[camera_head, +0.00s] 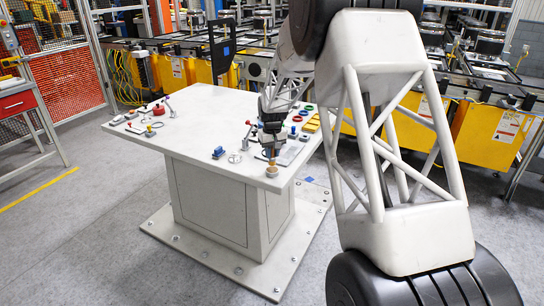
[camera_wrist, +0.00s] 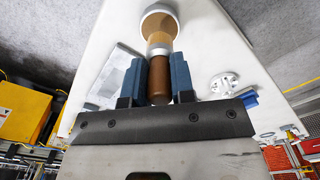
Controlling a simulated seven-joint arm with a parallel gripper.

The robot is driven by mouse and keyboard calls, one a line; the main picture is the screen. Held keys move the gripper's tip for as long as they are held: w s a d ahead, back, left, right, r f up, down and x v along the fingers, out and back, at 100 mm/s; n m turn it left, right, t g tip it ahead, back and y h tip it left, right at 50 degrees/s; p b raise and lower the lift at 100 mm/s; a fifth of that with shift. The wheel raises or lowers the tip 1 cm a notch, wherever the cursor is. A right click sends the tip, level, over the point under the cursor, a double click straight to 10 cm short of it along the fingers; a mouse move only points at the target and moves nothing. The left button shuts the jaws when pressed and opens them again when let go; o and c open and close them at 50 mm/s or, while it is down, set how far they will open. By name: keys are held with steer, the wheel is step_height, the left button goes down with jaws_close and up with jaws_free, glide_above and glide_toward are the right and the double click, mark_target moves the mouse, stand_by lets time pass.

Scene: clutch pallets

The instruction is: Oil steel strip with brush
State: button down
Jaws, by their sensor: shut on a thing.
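My gripper (camera_wrist: 160,80) is shut on a brush with a brown wooden handle (camera_wrist: 158,78) and a pale metal collar. In the head view my gripper (camera_head: 270,148) is low over the table's near right corner. A small round cup with amber content (camera_wrist: 159,20) is at the brush's far end in the wrist view. It also shows in the head view (camera_head: 271,171), right below the gripper. The bristle end overlaps the cup; I cannot tell whether it touches the content. A flat grey steel strip (camera_wrist: 105,80) lies on the table beside the brush, left in the wrist view.
The white table (camera_head: 205,122) also bears a blue block (camera_head: 218,152), a round white fitting (camera_wrist: 224,84), a red-knobbed lever (camera_head: 248,124), coloured rings (camera_head: 307,108) and several small parts at the far left. The table's middle is mostly clear. Its near edge lies close to the cup.

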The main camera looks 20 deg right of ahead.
steer(key=shift+r, duration=2.05)
step_height(320, 180, up, 8)
steer(key=w+a, duration=0.1)
steer(key=a, duration=0.2)
steer(key=shift+w+m, duration=0.35)
steer(key=shift+m, duration=0.05)
steer(key=shift+d+f, duration=0.1)
steer(key=shift+d, duration=0.05)
steer(key=w+d+f, duration=0.6)
steer(key=d+f, duration=0.1)
steer(key=d, duration=0.4)
steer(key=shift+w+f, duration=0.15)
steer(key=shift+f, duration=0.2)
steer(key=shift+f, duration=0.25)
steer(key=shift+f, duration=2.7)
